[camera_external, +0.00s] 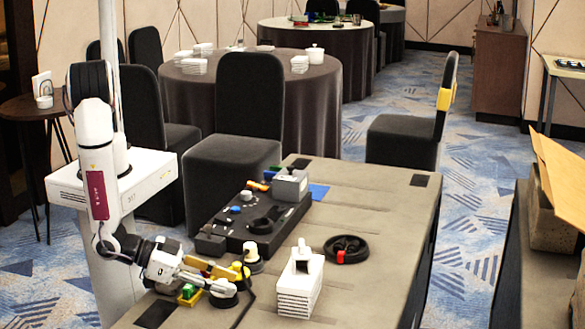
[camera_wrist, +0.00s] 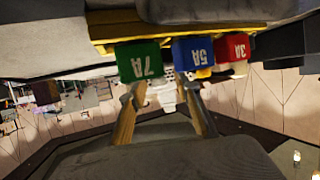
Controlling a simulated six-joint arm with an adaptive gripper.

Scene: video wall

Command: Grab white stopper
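Several white items could be the stopper, and I cannot tell which one it is. A small white cylinder-like piece (camera_external: 253,259) stands beside my gripper in the external view. A white piece (camera_external: 302,250) sits on top of a ribbed white block (camera_external: 299,290) farther right. My gripper (camera_external: 232,280) is low over the near left of the table. In the wrist view my gripper (camera_wrist: 161,94) shows two separated tan fingers with nothing clearly held. A pale shape lies between and beyond the fingertips, partly hidden by the coloured blocks.
Green 7A (camera_wrist: 140,62), blue 5A (camera_wrist: 193,53) and red 3A (camera_wrist: 232,48) blocks hang close above the fingers in the wrist view. A dark tray (camera_external: 250,228) and a black ring-shaped item (camera_external: 346,249) are on the table. The table's right side (camera_external: 390,230) is clear.

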